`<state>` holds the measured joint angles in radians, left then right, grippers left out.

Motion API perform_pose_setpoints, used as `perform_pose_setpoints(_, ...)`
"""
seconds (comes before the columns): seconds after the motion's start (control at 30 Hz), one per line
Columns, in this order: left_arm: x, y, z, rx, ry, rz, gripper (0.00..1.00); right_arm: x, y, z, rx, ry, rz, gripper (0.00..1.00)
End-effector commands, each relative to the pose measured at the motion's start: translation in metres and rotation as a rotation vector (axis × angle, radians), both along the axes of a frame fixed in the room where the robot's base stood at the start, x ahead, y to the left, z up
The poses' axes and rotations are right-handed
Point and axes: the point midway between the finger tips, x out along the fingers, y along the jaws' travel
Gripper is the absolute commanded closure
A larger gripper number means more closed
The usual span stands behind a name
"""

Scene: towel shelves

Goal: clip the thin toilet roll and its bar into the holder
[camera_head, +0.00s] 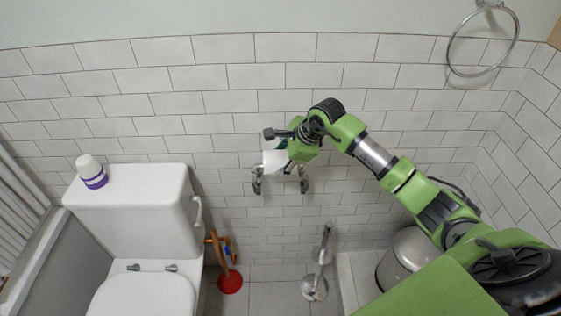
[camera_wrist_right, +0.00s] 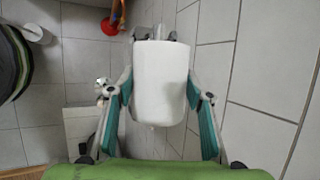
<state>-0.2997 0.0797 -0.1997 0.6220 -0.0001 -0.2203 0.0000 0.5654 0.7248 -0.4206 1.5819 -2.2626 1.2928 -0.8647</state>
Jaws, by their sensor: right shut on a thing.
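The white toilet roll (camera_wrist_right: 160,88) is between the teal fingers of my right gripper (camera_wrist_right: 159,90) in the right wrist view. My right gripper (camera_head: 281,150) is shut on the roll. In the head view a white part of the roll (camera_head: 272,158) shows just below the gripper, in front of the tiled wall. The chrome holder has two arms, a left one (camera_head: 257,182) and a right one (camera_head: 302,182), just below the roll. The roll's bar is hidden, and I cannot tell whether it touches the holder. My left gripper is not in view.
A white toilet (camera_head: 135,220) stands at the left with a white and purple bottle (camera_head: 91,172) on its tank. A plunger (camera_head: 229,280), a toilet brush (camera_head: 315,286) and a metal bin (camera_head: 408,258) are below. A towel ring (camera_head: 451,48) hangs at upper right.

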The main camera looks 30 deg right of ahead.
Motion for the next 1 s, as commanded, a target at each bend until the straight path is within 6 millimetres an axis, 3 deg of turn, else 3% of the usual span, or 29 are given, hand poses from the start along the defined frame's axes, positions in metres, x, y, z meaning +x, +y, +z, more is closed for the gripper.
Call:
perform_pose_setpoints(0.5,0.000,0.001,-0.024,0.001,0.000,0.001,0.31,0.000,0.001,-0.041,0.002,-0.001,0.003,0.76)
perform_pose_setpoints(1.0,-0.001,0.001,-0.025,0.000,0.002,0.000,0.31,0.000,0.001,-0.045,0.001,-0.001,0.004,0.76)
